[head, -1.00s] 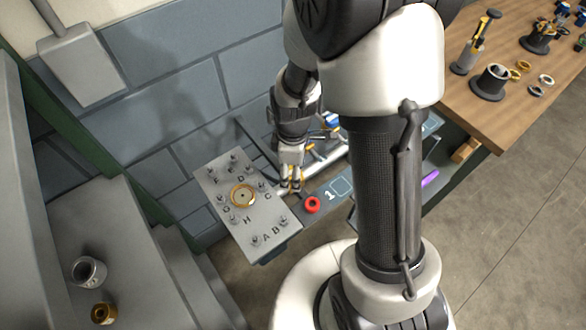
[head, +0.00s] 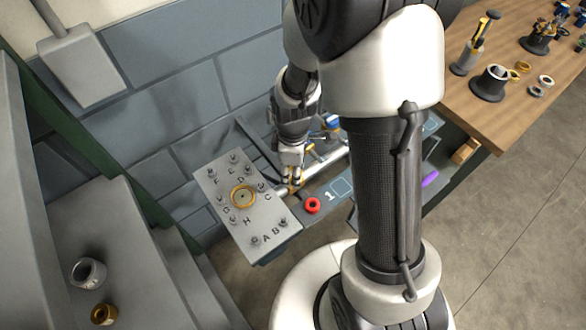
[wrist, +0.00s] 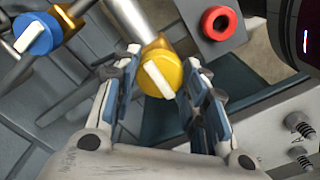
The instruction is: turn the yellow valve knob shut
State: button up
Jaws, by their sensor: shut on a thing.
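The yellow valve knob (wrist: 161,74) is round with a white pointer bar across its face. In the wrist view the bar slants from upper left to lower right. The knob sits on a brass valve body (wrist: 156,45) on a grey pipe (wrist: 128,17). My gripper (wrist: 162,62) is shut on the knob, with one finger on each side of it. In the head view my gripper (head: 291,189) points down at the pipe beside the lettered plate, and its fingers mostly hide the knob.
A blue knob (wrist: 33,34) on another pipe is at the upper left of the wrist view. A red ring (head: 312,205) lies close to my gripper, right of the grey lettered plate (head: 268,222) with several studs. A wooden bench (head: 500,110) with parts stands at the right.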

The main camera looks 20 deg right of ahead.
jog(key=m, duration=0.4)
jog(key=shift+m, duration=0.3)
jog(key=m+p, duration=0.1)
jog(key=m, duration=0.3)
jog(key=shift+m, duration=0.3)
jog(key=m, duration=0.4)
jog(key=shift+m, duration=2.2)
jog(key=o, duration=1.1)
jog(key=shift+c, duration=0.2)
